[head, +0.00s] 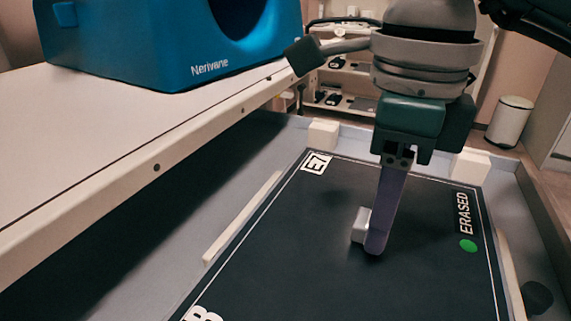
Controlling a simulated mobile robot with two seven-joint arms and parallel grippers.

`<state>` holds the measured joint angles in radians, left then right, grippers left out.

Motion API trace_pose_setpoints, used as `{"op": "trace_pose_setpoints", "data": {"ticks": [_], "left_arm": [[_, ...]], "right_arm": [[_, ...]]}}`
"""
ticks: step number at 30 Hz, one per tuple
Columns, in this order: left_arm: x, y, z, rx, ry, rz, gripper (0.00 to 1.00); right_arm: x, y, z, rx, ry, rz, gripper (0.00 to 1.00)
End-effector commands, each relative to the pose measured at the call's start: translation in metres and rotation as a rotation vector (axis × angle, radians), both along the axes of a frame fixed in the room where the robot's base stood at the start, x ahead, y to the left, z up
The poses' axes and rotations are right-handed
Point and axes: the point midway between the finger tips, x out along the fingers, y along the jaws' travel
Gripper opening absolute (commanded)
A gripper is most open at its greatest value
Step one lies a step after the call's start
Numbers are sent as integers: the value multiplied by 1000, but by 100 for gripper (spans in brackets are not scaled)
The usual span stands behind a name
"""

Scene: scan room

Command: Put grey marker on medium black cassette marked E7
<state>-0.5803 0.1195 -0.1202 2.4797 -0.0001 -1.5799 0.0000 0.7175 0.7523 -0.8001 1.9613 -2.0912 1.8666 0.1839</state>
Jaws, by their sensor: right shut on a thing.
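The black cassette (300,262) lies flat in a grey tray, with a white E7 label at its far left corner. It also bears an ERASED label and a green dot at the right. My right gripper (373,236) points down over the right half of the cassette. It is shut on the grey marker (361,225), a small light-grey block showing at the left of the purple finger. The finger hides part of the marker. I cannot tell whether the marker touches the cassette. My left gripper is not in view.
The grey tray (240,185) has pale blocks and strips around the cassette. A white table (90,140) with a blue Nerivane device (160,45) borders it at the left. A shelf (345,95) and white bin (510,122) stand behind. The cassette's left and near areas are clear.

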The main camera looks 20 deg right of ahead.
Motion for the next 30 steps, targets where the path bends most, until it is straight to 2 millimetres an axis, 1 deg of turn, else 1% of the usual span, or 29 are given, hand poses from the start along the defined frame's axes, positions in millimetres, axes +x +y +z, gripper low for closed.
{"op": "trace_pose_setpoints", "data": {"ticks": [1,2,8,13,14,15,21,28,30], "left_arm": [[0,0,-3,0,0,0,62],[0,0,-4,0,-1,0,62],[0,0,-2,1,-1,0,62],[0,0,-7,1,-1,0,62],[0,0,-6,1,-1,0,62],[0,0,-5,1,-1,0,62],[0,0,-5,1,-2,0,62],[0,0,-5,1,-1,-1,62],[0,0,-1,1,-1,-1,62]], "right_arm": [[-1,0,-9,0,4,0,0],[0,0,-11,-1,2,0,0],[0,0,-10,0,-1,1,0],[0,0,-15,-1,-1,1,0],[0,0,-14,-1,-1,1,45],[0,0,-13,-1,-1,0,49],[0,0,-13,-1,-1,0,71],[0,0,-13,0,0,0,71],[0,0,-9,0,0,0,71]]}}
